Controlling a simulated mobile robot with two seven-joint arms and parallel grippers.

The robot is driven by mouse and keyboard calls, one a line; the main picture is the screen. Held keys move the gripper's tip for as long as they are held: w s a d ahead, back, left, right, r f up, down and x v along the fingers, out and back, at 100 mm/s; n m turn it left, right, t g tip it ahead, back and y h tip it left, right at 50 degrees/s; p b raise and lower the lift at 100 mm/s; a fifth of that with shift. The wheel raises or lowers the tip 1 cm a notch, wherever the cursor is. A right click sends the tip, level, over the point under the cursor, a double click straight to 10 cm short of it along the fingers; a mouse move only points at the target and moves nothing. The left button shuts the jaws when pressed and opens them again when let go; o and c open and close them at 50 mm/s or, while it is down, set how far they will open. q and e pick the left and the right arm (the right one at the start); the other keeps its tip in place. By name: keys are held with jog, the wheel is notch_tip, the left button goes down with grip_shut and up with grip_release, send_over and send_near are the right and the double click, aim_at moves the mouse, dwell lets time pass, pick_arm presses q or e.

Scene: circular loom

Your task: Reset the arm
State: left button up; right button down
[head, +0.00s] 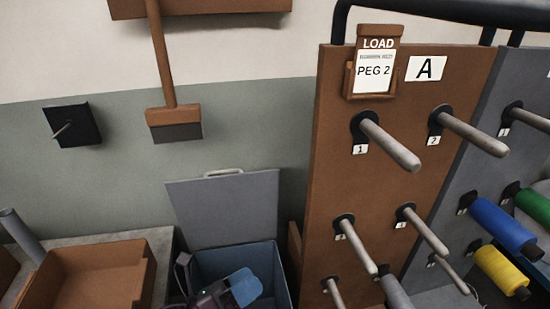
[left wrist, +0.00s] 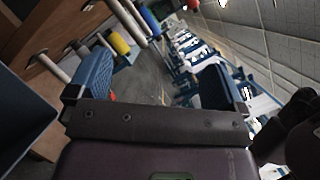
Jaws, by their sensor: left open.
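My left gripper (head: 215,285) is low in the head view, in front of the open blue bin. Its two blue finger pads also show in the left wrist view (left wrist: 155,85), spread wide with nothing between them. The gripper is empty, and part of it is cut off by the lower edge of the head view. My right gripper is not in view.
A brown board (head: 325,185) marked A carries several bare grey pegs and a card reading "LOAD PEG 2" (head: 374,70). Blue (head: 500,225), yellow (head: 500,270) and green spools sit on the right. The blue bin (head: 283,285) has a raised grey lid (head: 225,205). A brown tray (head: 140,280) stands left.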

pick_arm(q)
jog(key=s+a+f+n+t+y+p, duration=0.2)
jog(key=a+n+t+y, duration=0.6)
jog(key=n, duration=0.8)
jog(key=s+a+f+n+g+y+p, duration=0.1)
jog(key=s+a+f+n+g+y, duration=0.2)
jog(key=s+a+n, duration=0.4)
jog(key=s+a+f+n+g+y+p, duration=0.1)
jog(key=s+a+f+n+g+y, duration=0.3)
jog(key=n, duration=1)
jog(key=s+a+f+y, duration=0.2)
jog(key=s+f, duration=0.1)
jog(key=s, duration=0.1)
jog(key=shift+s+a, duration=0.3)
jog(key=shift+a, duration=0.05)
